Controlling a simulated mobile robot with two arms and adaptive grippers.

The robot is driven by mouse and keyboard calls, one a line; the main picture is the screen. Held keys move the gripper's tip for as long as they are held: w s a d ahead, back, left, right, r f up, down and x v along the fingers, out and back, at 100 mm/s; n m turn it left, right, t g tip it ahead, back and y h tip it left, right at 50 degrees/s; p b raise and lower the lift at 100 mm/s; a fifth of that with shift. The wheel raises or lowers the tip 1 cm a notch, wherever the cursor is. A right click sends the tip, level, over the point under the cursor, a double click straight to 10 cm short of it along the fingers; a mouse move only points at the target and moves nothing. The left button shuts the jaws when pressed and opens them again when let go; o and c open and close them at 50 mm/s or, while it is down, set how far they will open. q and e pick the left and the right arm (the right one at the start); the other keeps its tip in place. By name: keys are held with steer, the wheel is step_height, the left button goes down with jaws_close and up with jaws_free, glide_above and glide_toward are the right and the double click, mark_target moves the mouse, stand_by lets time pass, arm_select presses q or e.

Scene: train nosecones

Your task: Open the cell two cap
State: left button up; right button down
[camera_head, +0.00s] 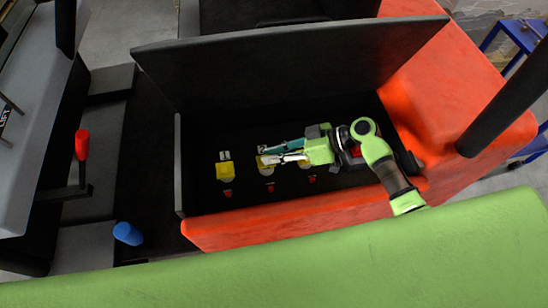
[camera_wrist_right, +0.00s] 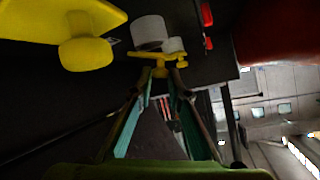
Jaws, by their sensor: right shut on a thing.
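Three yellow caps stand in a row in the black compartment. The left cap (camera_head: 226,172) is in plain view, with a pale piece behind it. The middle cap, which I take for the cell two cap, is mostly hidden by my right gripper (camera_head: 262,155). The right cap (camera_head: 306,165) shows only a little, under the gripper's body. My right gripper reaches in from the right. In the right wrist view its fingertips (camera_wrist_right: 161,70) are closed on the small winged yellow cap (camera_wrist_right: 153,57). I cannot tell whether this cap is seated or loose. My left gripper is out of view.
A dark lid (camera_head: 290,65) stands raised behind the compartment. An orange body (camera_head: 290,225) borders its front and right, and a green surface (camera_head: 300,270) lies nearer. A red-handled lever (camera_head: 82,145) and a blue knob (camera_head: 127,233) are at the left. A white cylinder (camera_wrist_right: 150,32) is near the fingertips.

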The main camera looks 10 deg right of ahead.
steer(key=shift+w+r+m+g+b, duration=0.2)
steer(key=shift+w+m+g, duration=0.2)
steer(key=shift+m+g, duration=0.1)
steer(key=shift+w+r+m+g+b, duration=0.15)
steer(key=shift+w+m+g+b, duration=0.05)
steer(key=shift+w+m+g, duration=0.25)
steer(key=shift+s, duration=0.1)
steer(key=c, duration=2)
jaws_free()
steer(key=shift+v, duration=6)
steer(key=shift+o, duration=0.2)
steer(key=shift+r, duration=0.1)
